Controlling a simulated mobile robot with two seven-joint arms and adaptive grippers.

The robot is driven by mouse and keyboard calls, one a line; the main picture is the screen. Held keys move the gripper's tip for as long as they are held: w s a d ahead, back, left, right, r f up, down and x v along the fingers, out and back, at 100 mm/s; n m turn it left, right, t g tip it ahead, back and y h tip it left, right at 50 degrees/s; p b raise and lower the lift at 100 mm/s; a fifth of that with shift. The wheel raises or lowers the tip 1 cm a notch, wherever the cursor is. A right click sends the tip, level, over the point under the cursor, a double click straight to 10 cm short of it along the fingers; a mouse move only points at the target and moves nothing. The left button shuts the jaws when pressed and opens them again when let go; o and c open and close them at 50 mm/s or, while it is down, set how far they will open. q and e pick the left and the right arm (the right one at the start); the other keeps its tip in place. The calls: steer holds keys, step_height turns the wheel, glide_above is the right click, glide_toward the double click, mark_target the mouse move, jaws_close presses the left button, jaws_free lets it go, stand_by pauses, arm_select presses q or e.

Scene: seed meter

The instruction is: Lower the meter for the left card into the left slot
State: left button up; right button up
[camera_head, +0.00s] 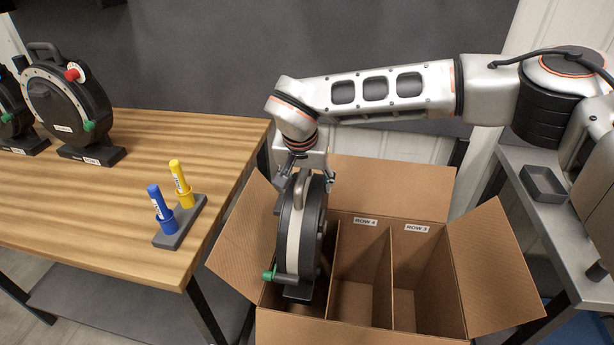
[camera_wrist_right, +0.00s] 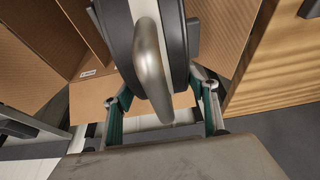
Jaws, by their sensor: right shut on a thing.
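A dark round seed meter (camera_head: 289,240) with a pale rim band, a green knob and a grey handle is upright at the left slot (camera_head: 325,290) of the cardboard box. Its lower part and base are below the box's rim. My right gripper (camera_head: 303,178) is above it, shut on its top handle. In the right wrist view the handle (camera_wrist_right: 152,60) lies between the two teal-padded fingers of the gripper (camera_wrist_right: 162,108). The meter hides most of the left slot and its label. Whether its base touches the slot floor cannot be told. My left gripper is not in view.
The box (camera_head: 390,190) has open flaps; its middle slot, ROW 4 (camera_head: 355,300), and right slot, ROW 3 (camera_head: 405,310), are empty. The wooden table (camera_head: 120,210) holds another meter (camera_head: 68,110), one partly cut off, and blue and yellow markers in a holder (camera_head: 180,225).

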step_height(320, 180, down, 4)
steer(key=shift+w+b, duration=0.15)
steer(key=shift+b, duration=1.05)
step_height(320, 180, down, 17)
steer(key=b, duration=0.6)
steer(key=shift+a+b, duration=0.1)
steer(key=shift+b, duration=0.25)
step_height(320, 180, down, 8)
steer(key=shift+r+b, duration=0.1)
steer(key=shift+b, duration=0.85)
steer(key=shift+f, duration=0.45)
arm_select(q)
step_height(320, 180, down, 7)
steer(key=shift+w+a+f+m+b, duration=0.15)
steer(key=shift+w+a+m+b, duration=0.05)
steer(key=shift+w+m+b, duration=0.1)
arm_select(e)
steer(key=shift+f, duration=1.05)
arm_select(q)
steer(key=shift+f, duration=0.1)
arm_select(e)
steer(key=shift+f, duration=0.6)
